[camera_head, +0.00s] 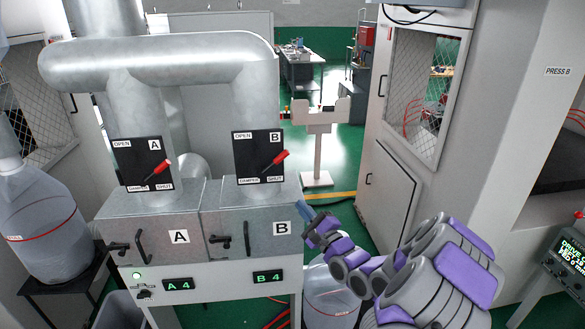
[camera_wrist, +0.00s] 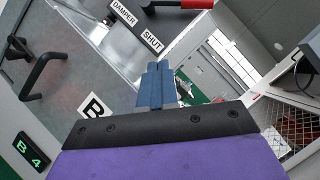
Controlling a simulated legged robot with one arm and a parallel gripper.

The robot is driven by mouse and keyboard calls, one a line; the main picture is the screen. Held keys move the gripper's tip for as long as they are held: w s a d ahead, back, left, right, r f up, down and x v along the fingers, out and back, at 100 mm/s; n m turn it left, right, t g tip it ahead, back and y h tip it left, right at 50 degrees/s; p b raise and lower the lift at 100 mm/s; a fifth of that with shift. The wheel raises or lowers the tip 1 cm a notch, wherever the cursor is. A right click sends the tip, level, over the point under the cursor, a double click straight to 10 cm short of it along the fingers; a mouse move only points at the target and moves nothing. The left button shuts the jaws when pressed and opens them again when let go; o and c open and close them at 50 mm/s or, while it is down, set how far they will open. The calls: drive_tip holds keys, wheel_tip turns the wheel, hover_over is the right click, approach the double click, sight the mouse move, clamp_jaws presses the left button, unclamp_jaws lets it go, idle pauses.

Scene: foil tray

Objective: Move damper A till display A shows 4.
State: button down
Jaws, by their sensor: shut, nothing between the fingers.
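Damper A is a black plate (camera_head: 140,163) marked OPEN and SHUT on the left duct. Its red-handled lever (camera_head: 158,170) points up and to the right. Display A (camera_head: 179,285) reads "A 4" in green. Damper B's red lever (camera_head: 274,160) is on the right duct, and its red handle also shows at the top of the wrist view (camera_wrist: 180,4). Display B (camera_head: 268,276) reads "B 4". My gripper (camera_head: 303,208) is to the right of box B, apart from both levers. Its blue fingers (camera_wrist: 155,86) are shut together and empty.
Metal boxes A (camera_head: 150,220) and B (camera_head: 262,215) with black handles stand below the ducts. A large clear jug (camera_head: 40,225) stands at left. A press cabinet (camera_head: 400,130) stands at right.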

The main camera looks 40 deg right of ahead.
drive_tip(key=s+d+r+m+t+h, duration=0.1)
drive_tip(key=s+d+r+m+t, duration=0.1)
drive_tip(key=s+m, duration=0.1)
approach(283, 158)
drive_tip(key=w+d+f, duration=0.2)
drive_tip(key=w+d, duration=0.2)
drive_tip(key=w+a+r, duration=0.2)
drive_tip(key=r, duration=0.1)
drive_tip(key=shift+w+r, duration=0.25)
drive_tip(key=shift+r, duration=0.1)
drive_tip(key=n+p, duration=0.1)
drive_tip(key=r+n+g+y+p, duration=0.1)
drive_tip(key=r+n+p, duration=0.1)
drive_tip(key=n, duration=0.1)
drive_tip(key=shift+w+a+r+y, duration=0.15)
drive_tip(key=shift+w+a+y, duration=0.15)
drive_tip(key=shift+a, duration=0.1)
